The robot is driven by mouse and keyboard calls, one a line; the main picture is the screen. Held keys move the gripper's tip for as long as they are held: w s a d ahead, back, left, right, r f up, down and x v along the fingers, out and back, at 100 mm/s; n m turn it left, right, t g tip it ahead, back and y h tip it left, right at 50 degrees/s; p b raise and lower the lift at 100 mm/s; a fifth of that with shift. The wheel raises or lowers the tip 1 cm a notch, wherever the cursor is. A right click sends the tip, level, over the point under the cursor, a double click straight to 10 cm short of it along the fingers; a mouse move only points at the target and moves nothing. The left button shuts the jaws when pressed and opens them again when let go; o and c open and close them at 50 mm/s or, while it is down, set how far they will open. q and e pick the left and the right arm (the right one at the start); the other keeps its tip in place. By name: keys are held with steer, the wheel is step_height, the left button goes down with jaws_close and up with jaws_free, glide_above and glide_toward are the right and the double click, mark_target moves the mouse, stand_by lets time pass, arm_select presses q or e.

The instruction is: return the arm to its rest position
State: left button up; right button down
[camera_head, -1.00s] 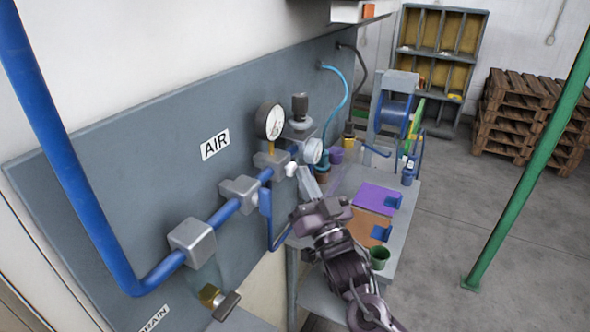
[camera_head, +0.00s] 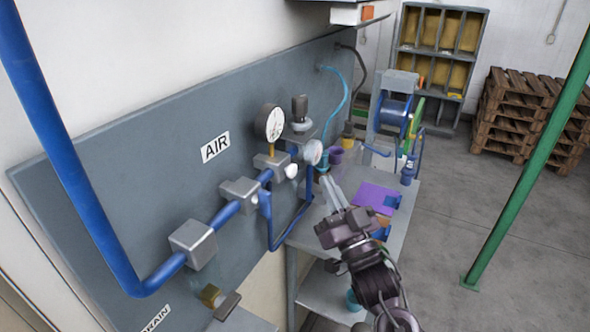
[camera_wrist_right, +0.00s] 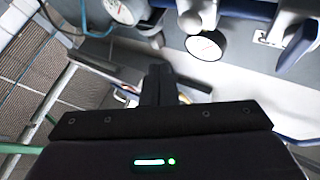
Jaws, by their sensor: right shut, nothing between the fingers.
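My right gripper (camera_head: 331,186) is over the near left part of the workbench, in front of the gauge panel, with its fingers pointing away towards the back. The fingers are together and nothing is between them. In the right wrist view the dark closed fingers (camera_wrist_right: 158,84) point at the panel with its gauges, apart from them as far as I can see. My right arm comes up from the lower right of the head view and hides part of the bench. My left gripper is not in view.
The grey panel (camera_head: 110,190) carries blue pipe, valve blocks and a pressure gauge (camera_head: 270,122) left of my gripper. A purple mat (camera_head: 374,197) lies on the bench (camera_head: 399,232). A hose reel (camera_head: 394,112) stands behind. A green post (camera_head: 520,170) rises at right; floor between is clear.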

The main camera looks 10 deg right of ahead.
steer(key=shift+s+d, duration=0.3)
steer(key=shift+d, duration=0.1)
